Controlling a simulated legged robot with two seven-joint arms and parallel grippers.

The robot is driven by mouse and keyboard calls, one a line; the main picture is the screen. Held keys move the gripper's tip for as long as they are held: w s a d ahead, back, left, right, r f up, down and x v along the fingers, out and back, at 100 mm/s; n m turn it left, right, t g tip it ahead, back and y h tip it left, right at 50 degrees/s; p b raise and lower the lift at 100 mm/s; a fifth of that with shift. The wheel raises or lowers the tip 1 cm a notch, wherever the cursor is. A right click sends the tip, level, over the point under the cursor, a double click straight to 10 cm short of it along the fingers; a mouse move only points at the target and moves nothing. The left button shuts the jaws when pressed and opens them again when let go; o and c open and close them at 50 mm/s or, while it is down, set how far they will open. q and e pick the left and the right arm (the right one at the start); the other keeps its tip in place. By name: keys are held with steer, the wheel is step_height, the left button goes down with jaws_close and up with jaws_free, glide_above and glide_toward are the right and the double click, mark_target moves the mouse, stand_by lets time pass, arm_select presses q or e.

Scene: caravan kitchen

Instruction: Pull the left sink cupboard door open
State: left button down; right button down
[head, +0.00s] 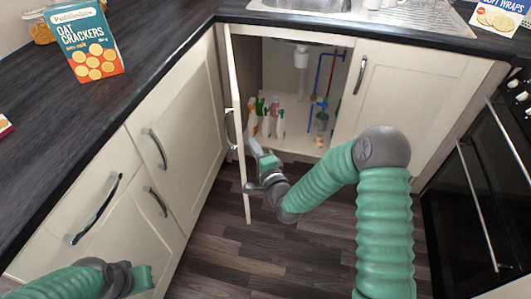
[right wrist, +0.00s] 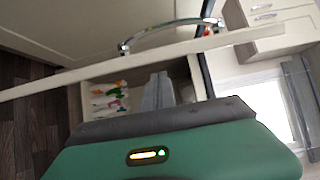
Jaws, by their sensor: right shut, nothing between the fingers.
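The left sink cupboard door (head: 237,115) stands wide open, seen nearly edge-on in the head view. Its bar handle (head: 229,128) is on the left, outer face; the handle also shows in the right wrist view (right wrist: 170,32) beyond the door's edge (right wrist: 120,67). My right gripper (head: 253,145) is shut and empty, on the inner side of the door, close to its edge; contact cannot be told. Its fingers (right wrist: 158,90) show in the right wrist view. My left gripper (head: 140,279) is at the bottom left, its fingers not clear.
Inside the cupboard are several bottles (head: 268,116) and red and blue pipes (head: 325,85). The right sink door (head: 400,90) is shut. Drawers and a cupboard (head: 175,130) line the left, an oven (head: 480,190) the right. Dark floor (head: 235,250) is clear between them.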

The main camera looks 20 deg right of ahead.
steer(key=shift+w+a, duration=0.1)
steer(key=shift+a, duration=0.45)
steer(key=w+a, duration=0.3)
steer(key=a, duration=0.9)
steer(key=shift+a+b, duration=0.2)
steer(key=shift+b, duration=0.15)
steer(key=shift+w, duration=0.1)
